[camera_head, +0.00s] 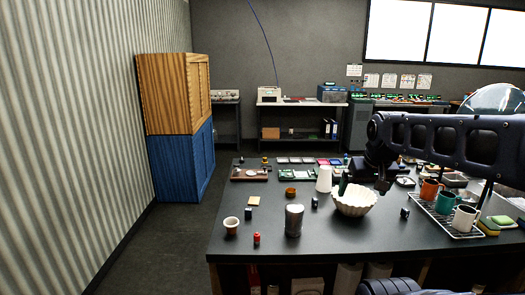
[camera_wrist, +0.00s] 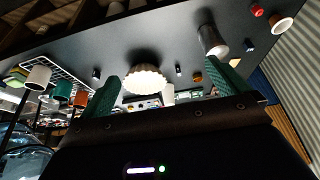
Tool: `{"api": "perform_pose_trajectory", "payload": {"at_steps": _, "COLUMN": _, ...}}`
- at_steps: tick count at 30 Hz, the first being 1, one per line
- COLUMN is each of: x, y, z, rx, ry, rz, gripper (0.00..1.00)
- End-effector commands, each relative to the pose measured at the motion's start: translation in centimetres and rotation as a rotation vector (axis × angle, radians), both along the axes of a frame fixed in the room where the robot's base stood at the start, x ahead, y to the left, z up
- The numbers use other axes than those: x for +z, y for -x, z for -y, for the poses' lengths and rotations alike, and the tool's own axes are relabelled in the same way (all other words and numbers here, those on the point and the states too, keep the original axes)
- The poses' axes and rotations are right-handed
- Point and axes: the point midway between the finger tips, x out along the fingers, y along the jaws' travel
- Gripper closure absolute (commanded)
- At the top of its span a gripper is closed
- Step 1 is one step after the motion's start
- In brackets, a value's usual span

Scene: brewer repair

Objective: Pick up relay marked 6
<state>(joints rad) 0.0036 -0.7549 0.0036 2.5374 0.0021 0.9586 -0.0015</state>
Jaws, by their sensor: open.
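I cannot read a 6 on anything. Several small dark blocks could be relays: one (camera_head: 248,213) left of the metal tin, one (camera_head: 315,202) between the tin and the white fluted bowl, and one (camera_head: 404,212) right of the bowl. Small dark blocks also show in the wrist view, left of the bowl (camera_wrist: 97,73), right of it (camera_wrist: 178,70) and beyond the tin (camera_wrist: 249,45). My gripper (camera_head: 362,188) is above the table near the bowl. In the wrist view its green-padded fingers (camera_wrist: 160,85) are wide apart with nothing held between them.
The white fluted bowl (camera_head: 353,201), metal tin (camera_head: 294,220), white cup (camera_head: 231,226) and red item (camera_head: 256,239) stand on the dark table (camera_head: 330,248). Mugs stand on a wire rack (camera_head: 446,222) at right. Circuit boards (camera_head: 297,174) lie at the back.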

Motion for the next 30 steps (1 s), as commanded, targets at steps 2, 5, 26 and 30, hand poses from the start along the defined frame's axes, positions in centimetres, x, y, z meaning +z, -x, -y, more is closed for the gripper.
{"api": "perform_pose_trajectory", "payload": {"at_steps": 2, "x": 0.0, "y": 0.0, "z": 0.0, "rx": 0.000, "ry": 0.000, "rz": 0.000, "gripper": 0.00}}
{"api": "perform_pose_trajectory", "payload": {"at_steps": 5, "x": 0.0, "y": 0.0, "z": 0.0, "rx": 0.000, "ry": 0.000, "rz": 0.000, "gripper": 0.08}}
{"api": "perform_pose_trajectory", "payload": {"at_steps": 26, "x": 0.9, "y": -2.4, "z": 0.5, "rx": 0.059, "ry": 0.046, "rz": -0.026, "gripper": 0.47}}
{"api": "perform_pose_trajectory", "payload": {"at_steps": 30, "x": 1.8, "y": -5.5, "z": 1.2, "rx": 0.142, "ry": 0.107, "rz": -0.061, "gripper": 0.47}}
